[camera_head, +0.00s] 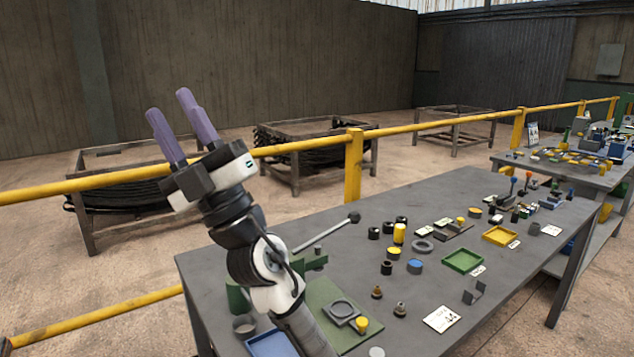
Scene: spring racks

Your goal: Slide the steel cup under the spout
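My gripper (169,105) is raised at the upper left, its two purple fingers pointing up and apart with nothing between them. It is well above and away from the table things. A small grey metal cup-like cylinder (244,326) stands at the near left of the table, beside a green cylinder (236,297); it may be the steel cup. A green fixture (313,264) with a long lever ending in a black knob stands behind my arm. On its green base (325,294) is a grey plate with a round ring (341,309). My arm hides part of the fixture; I cannot make out the spout.
A blue tray (262,345) lies at the near edge, partly behind my arm. Green (445,263) and yellow (485,237) trays, several small cylinders and a white card (442,319) lie to the right. A yellow railing (353,166) runs behind the table.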

